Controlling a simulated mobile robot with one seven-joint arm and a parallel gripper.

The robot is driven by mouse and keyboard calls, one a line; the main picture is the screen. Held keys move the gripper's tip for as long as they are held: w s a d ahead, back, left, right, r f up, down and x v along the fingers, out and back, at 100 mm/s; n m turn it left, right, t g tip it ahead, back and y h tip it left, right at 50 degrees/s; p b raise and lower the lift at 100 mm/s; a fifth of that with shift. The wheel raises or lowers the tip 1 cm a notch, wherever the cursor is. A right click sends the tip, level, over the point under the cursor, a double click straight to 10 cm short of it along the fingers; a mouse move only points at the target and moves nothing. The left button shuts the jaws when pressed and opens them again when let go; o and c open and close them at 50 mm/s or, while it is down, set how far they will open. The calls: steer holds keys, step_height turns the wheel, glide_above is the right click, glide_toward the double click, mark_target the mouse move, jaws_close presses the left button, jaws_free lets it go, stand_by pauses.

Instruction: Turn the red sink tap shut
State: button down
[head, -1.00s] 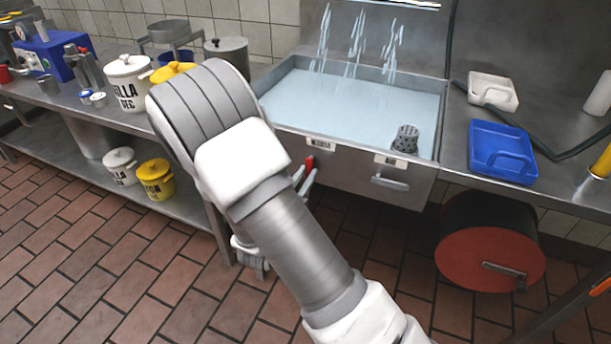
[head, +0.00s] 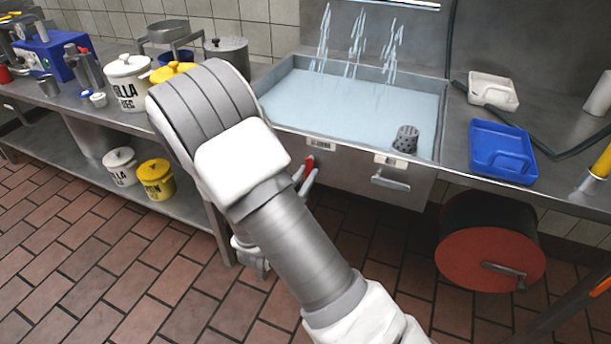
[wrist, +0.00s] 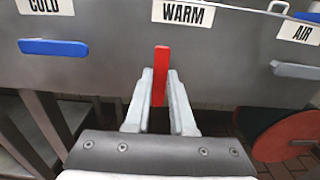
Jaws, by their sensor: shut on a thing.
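The red sink tap is a narrow upright lever (wrist: 161,70) under the WARM label in the wrist view. My gripper (wrist: 160,100) is shut on it, with one finger on each side of its lower part. In the head view a bit of the red lever (head: 309,166) shows beside my gripper (head: 306,180), on the sink's front panel. My own arm hides the area left of it. The sink basin (head: 284,83) holds water, and several streams of water run down its back wall.
A blue lever (wrist: 53,47) lies level under the COLD label, and a grey-blue lever (wrist: 297,70) under AIR. A red-ended drum (head: 490,259) is below the counter at right. A blue tray (head: 502,152) sits on the right counter.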

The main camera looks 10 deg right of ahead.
steer(key=shift+n+p, duration=0.3)
steer(key=shift+p, duration=0.1)
steer(key=n+p, duration=0.2)
steer(key=p, duration=0.1)
steer(key=n+p, duration=0.1)
steer(key=shift+s+d+r, duration=0.3)
steer(key=shift+d, duration=0.05)
steer(key=n+p, duration=0.5)
steer(key=p, duration=0.1)
steer(key=shift+s+d+r+n+p, duration=0.3)
steer(key=shift+d+r+n, duration=0.05)
steer(key=shift+d+n, duration=0.05)
steer(key=n+p, duration=0.4)
steer(key=shift+s+d+r, duration=0.2)
steer(key=shift+d+r, duration=0.05)
steer(key=shift+r, duration=0.1)
steer(key=shift+r+n+p, duration=0.15)
steer(key=shift+n+p, duration=0.7)
steer(key=shift+n, duration=0.25)
steer(key=shift+r+n+p, duration=0.15)
steer(key=shift+n+p, duration=0.65)
steer(key=shift+n, duration=0.3)
steer(key=shift+d, duration=0.1)
steer(key=c, duration=0.8)
jaws_free()
steer(key=shift+o, duration=0.2)
